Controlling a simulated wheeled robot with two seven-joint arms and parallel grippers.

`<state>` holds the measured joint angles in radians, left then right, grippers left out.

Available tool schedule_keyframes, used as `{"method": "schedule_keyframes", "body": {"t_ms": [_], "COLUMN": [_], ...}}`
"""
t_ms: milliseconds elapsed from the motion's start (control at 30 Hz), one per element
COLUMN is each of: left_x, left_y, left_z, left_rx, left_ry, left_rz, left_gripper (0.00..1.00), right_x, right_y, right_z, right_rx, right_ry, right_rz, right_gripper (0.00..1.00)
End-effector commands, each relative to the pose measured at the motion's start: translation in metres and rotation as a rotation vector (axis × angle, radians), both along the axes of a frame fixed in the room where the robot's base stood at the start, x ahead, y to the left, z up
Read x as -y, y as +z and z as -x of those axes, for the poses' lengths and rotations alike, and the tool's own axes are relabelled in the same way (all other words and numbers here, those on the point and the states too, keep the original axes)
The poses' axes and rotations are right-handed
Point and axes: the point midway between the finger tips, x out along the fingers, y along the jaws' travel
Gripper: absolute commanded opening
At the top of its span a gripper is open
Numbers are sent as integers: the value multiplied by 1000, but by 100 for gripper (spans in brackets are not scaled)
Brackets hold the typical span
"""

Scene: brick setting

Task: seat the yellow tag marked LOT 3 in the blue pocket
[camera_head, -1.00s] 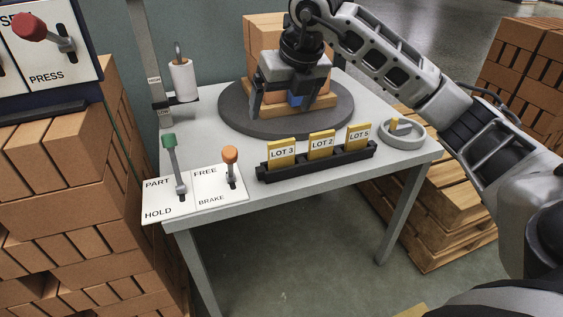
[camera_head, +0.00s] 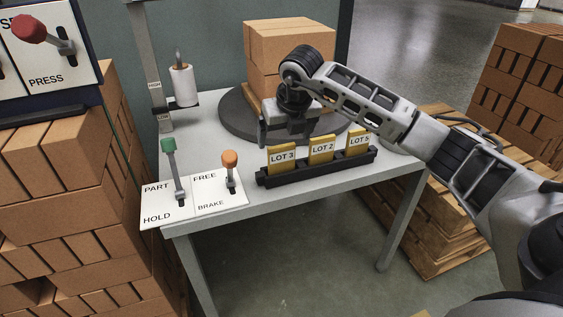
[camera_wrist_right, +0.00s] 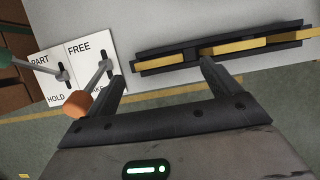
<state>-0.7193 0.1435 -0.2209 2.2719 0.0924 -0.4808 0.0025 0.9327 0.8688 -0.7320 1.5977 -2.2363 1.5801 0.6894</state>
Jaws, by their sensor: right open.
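The yellow LOT 3 tag (camera_head: 282,158) stands at the left end of a black rack (camera_head: 318,169) at the table's front edge. My right gripper (camera_head: 288,133) is open and empty, just above and behind this tag in the head view. In the right wrist view, its fingertips (camera_wrist_right: 163,72) are spread to either side of the leftmost yellow tag (camera_wrist_right: 166,61), seen edge-on in the rack. I cannot tell whether they touch it. The blue pocket is hidden behind my right gripper and arm. My left gripper is not in view.
The LOT 2 tag (camera_head: 321,149) and LOT 5 tag (camera_head: 358,140) stand in the same rack. An orange-knobbed lever (camera_head: 230,168) and a green-knobbed lever (camera_head: 171,160) stand left of the rack.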

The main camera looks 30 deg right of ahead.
Motion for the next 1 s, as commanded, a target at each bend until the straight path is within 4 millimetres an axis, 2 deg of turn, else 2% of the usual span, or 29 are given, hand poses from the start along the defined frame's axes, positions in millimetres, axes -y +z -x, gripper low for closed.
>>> {"method": "schedule_keyframes", "body": {"t_ms": [100, 200, 467, 700, 1000], "left_x": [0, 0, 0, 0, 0], "left_y": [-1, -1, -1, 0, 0], "left_z": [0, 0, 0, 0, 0], "left_rx": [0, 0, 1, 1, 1], "left_ry": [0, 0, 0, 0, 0], "left_rz": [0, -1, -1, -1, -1], "left_gripper": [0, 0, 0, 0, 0], "right_x": [-1, 0, 1, 1, 1], "right_y": [-18, -26, -28, -28, -25], "right_z": [-7, -10, -11, -11, -12], "right_rx": [-3, -2, -1, 0, 1], "right_ry": [0, 0, 1, 1, 1], "right_rz": [-1, -1, -1, -1, 0], "right_gripper": [89, 89, 89, 29, 29]}}
